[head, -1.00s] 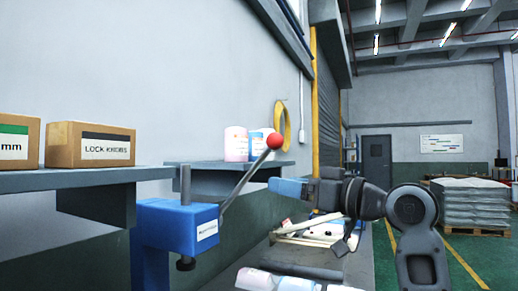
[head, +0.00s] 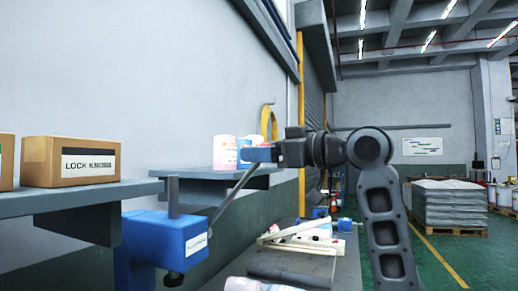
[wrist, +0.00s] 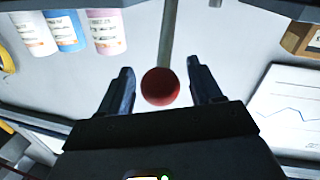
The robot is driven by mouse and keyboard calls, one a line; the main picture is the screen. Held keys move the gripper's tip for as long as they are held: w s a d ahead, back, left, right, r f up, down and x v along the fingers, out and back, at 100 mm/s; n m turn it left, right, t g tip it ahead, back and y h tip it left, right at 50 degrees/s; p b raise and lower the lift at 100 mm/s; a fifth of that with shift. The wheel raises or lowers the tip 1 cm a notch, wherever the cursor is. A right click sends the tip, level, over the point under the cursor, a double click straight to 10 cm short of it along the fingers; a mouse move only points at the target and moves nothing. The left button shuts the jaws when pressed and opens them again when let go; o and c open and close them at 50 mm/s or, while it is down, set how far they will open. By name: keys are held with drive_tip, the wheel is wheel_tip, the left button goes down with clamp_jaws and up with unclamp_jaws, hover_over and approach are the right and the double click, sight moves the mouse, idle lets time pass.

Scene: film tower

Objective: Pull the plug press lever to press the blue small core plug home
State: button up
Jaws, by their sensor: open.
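The plug press (head: 178,245) is a blue block with a grey post, mounted at the left shelf's end. Its grey lever (head: 232,188) slants up and right from it. In the wrist view the lever's red ball knob (wrist: 160,87) sits between the two spread fingers of my gripper (wrist: 160,70), with a gap on each side. The lever rod (wrist: 168,35) runs away behind the knob. In the head view my gripper (head: 258,154) is at the lever's top and mostly hides the knob. I cannot make out the blue small core plug.
A cardboard box labelled LOCK KNOBS (head: 70,162) stands on the left shelf (head: 75,200). Pink and blue containers (head: 224,153) stand on a farther shelf (head: 205,174), close behind my gripper. White pieces (head: 300,238) lie on the lower bench. A chart (wrist: 295,110) shows in the wrist view.

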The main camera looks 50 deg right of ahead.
drive_tip(key=shift+w+a, duration=0.1)
drive_tip(key=shift+w, duration=0.35)
clamp_jaws()
idle(0.4)
